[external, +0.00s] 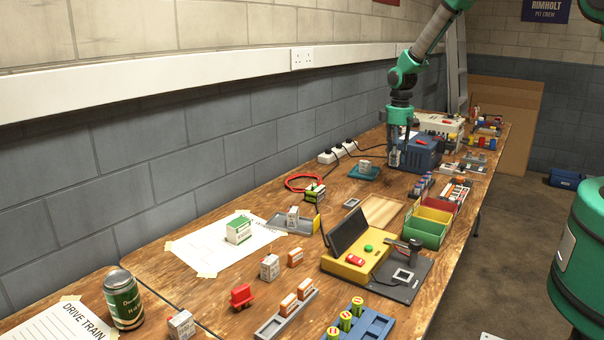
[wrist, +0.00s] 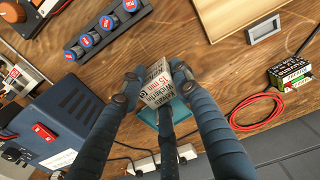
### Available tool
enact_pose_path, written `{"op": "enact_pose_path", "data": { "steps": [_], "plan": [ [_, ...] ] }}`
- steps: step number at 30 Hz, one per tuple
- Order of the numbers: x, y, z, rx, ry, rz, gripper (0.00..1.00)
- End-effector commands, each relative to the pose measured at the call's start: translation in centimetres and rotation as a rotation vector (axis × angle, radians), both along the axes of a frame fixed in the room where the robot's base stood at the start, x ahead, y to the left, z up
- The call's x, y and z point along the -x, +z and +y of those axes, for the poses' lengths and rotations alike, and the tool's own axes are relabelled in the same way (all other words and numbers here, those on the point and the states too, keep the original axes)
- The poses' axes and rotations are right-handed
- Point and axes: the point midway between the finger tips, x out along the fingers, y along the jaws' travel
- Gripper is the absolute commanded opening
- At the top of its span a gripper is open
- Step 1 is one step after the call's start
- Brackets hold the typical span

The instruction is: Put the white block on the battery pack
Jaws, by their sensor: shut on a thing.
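My gripper (external: 395,162) is beside the blue box, over the back part of the bench. In the wrist view my gripper (wrist: 146,92) is shut on a white block (wrist: 155,88) printed "15 min", held between its fingers above the bench. A teal tray (wrist: 179,112) shows partly behind the block and fingers. A black, green and white pack (wrist: 290,76) lies by a red cable, apart from my gripper; it also shows in the external view (external: 314,193). I cannot tell for certain whether this is the battery pack.
The blue box (external: 419,151) with a red switch stands close to the gripper. The teal tray (external: 363,174) lies to its left. A rack of blue-topped cells (wrist: 106,24), a wooden tray (external: 380,211) and coloured bins (external: 428,233) are nearby. Bare wood lies between tray and pack.

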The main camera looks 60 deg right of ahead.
Motion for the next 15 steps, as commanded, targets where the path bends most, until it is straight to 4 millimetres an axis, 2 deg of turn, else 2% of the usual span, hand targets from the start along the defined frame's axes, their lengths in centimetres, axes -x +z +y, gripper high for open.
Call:
{"op": "enact_pose_path", "data": {
  "steps": [8, 15],
  "plan": [
    [-2.0, 1.4, 7.6, -0.002, 0.308, 0.000, 0.06],
    [-3.3, 2.6, 16.1, -0.003, 0.658, -0.002, 0.06]
  ]
}}
